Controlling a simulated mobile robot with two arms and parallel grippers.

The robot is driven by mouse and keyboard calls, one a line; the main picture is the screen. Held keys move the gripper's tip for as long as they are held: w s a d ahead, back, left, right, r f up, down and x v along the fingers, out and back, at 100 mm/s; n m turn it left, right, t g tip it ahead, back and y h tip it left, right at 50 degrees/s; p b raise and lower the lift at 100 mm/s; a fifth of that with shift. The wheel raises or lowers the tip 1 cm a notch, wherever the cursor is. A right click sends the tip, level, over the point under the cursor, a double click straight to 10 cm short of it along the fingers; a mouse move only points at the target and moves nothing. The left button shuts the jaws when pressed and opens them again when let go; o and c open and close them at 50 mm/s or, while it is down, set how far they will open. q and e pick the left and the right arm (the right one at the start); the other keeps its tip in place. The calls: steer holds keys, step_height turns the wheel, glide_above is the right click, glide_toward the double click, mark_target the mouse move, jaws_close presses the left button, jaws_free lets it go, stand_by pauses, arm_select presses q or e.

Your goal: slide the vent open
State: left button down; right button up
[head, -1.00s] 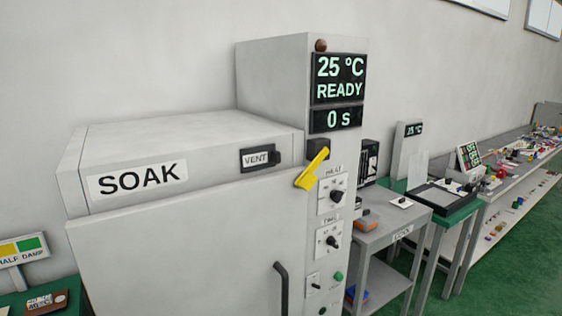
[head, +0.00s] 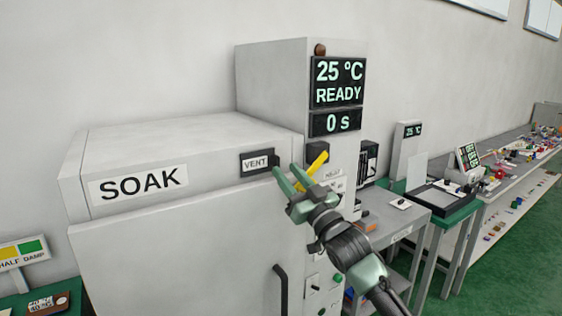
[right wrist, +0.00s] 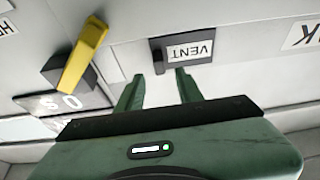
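The vent (head: 255,163) is a dark plate labelled VENT on the front of the pale SOAK oven, with a small dark knob (head: 274,157) at its right end. In the right wrist view the vent label (right wrist: 190,51) appears upside down, with the dark knob (right wrist: 157,57) at its left end. My right gripper (head: 286,171) is open and empty in front of the vent's knob end. In the right wrist view its two fingers (right wrist: 160,78) point at the knob, one to each side, with no contact visible. My left gripper is not in view.
A yellow lever (head: 318,161) sticks out close to the right of my gripper; it also shows in the right wrist view (right wrist: 86,52). A dark door handle (head: 281,289) is below. A display (head: 338,82) reads 25 °C READY. A grey table stands to the right.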

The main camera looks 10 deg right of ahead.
mark_target(278, 162)
steer(key=shift+p+x, duration=0.5)
steer(key=shift+x, duration=1.45)
jaws_close()
steer(key=shift+f, duration=0.1)
